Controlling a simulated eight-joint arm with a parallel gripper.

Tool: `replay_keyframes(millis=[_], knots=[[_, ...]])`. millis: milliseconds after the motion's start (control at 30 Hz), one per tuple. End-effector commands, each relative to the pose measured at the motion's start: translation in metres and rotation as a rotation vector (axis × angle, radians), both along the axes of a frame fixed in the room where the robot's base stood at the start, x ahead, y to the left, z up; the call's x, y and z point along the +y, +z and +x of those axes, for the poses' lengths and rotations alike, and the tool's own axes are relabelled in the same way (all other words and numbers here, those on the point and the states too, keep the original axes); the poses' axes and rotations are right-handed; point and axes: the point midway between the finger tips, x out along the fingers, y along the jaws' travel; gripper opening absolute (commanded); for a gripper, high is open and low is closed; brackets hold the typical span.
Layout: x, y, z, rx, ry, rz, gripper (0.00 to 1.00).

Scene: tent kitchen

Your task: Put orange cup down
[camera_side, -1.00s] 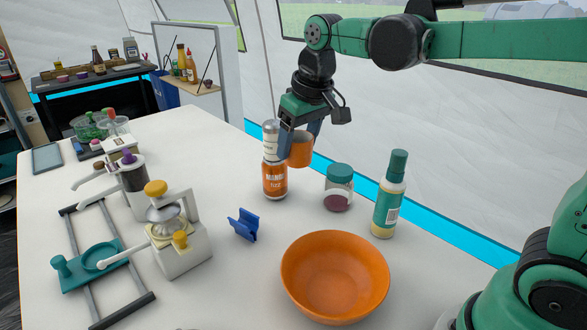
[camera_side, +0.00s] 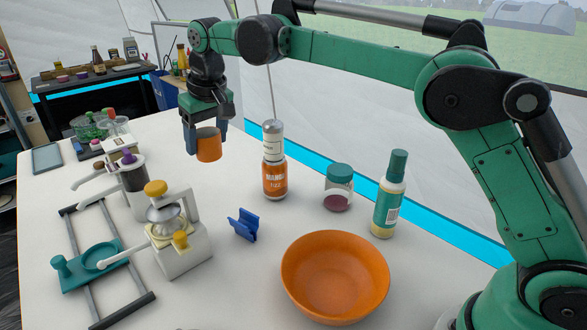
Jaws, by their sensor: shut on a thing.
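The orange cup (camera_side: 209,146) is a small plain cup held between the blue fingers of my gripper (camera_side: 206,140). My gripper points down and is shut on the cup. The cup hangs above the white table (camera_side: 225,190), left of the mango bottle and behind the white juicer. Its height above the table is hard to tell from this one view. The cup's far side and part of its rim are hidden by the fingers.
A mango bottle (camera_side: 274,172), a teal-lidded jar (camera_side: 338,187) and a teal spray bottle (camera_side: 388,195) stand along the back. An orange bowl (camera_side: 335,310), a blue holder (camera_side: 243,224) and a white juicer (camera_side: 180,245) stand nearer. Clear table lies beneath the cup.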

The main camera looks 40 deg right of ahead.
Motion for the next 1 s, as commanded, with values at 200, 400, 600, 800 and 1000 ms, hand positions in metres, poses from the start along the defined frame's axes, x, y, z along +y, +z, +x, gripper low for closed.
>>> replay_keyframes(millis=[200,400,600,800,1000], knots=[[0.000,-0.056,0.000,0.000,0.000,0.000,0.12],[0.000,-0.107,0.000,0.000,0.000,0.000,0.12],[0.000,-0.129,0.000,0.000,0.000,0.000,0.12],[0.000,-0.157,0.000,0.000,0.000,0.000,0.12],[0.000,-0.167,0.000,0.000,0.000,0.000,0.12]])
